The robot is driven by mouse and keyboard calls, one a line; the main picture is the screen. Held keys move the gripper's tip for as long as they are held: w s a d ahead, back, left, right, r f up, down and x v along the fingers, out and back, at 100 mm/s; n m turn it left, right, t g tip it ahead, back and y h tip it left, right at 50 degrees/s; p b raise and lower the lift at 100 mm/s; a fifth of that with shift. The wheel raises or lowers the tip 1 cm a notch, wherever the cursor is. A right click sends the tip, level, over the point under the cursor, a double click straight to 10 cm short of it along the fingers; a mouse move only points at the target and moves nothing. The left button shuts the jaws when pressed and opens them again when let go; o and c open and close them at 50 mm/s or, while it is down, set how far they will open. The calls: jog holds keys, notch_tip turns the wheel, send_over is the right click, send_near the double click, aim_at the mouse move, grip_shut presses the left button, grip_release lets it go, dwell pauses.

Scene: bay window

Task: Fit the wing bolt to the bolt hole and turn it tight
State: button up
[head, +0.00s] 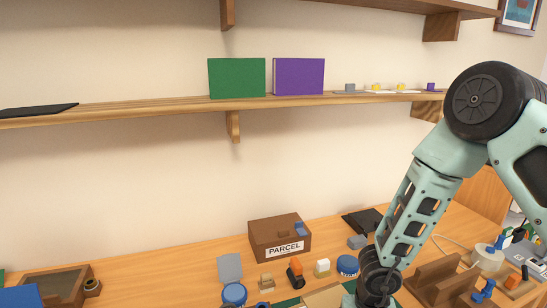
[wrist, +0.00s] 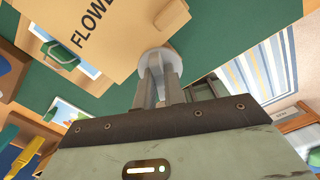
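In the wrist view, my gripper (wrist: 160,84) has its two fingers close together at a pale grey piece with a round flange (wrist: 158,57). This looks like the wing bolt, held between the fingertips; its far side is hidden. The flange shows against a cardboard box (wrist: 85,32) lettered "FLOWE…" and the green surface beside it. I cannot tell whether the flange touches the box. In the head view, my arm reaches down to the table and the fingers are out of frame. I cannot make out the bolt hole in either view.
In the head view, a brown parcel box (head: 279,237) stands at the back of the table (head: 190,265). Small blocks and a blue-lidded jar (head: 234,294) lie left of my arm. A brown wooden stand (head: 440,284) is close on its right. A shelf (head: 160,107) runs above.

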jog(key=shift+o, duration=0.6)
jog(key=shift+r+p, duration=0.25)
jog(key=shift+p, duration=0.35)
notch_tip(320, 180, up, 8)
jog(key=p, duration=0.7)
jog(key=shift+r+p, duration=0.1)
jog(key=shift+p, duration=0.25)
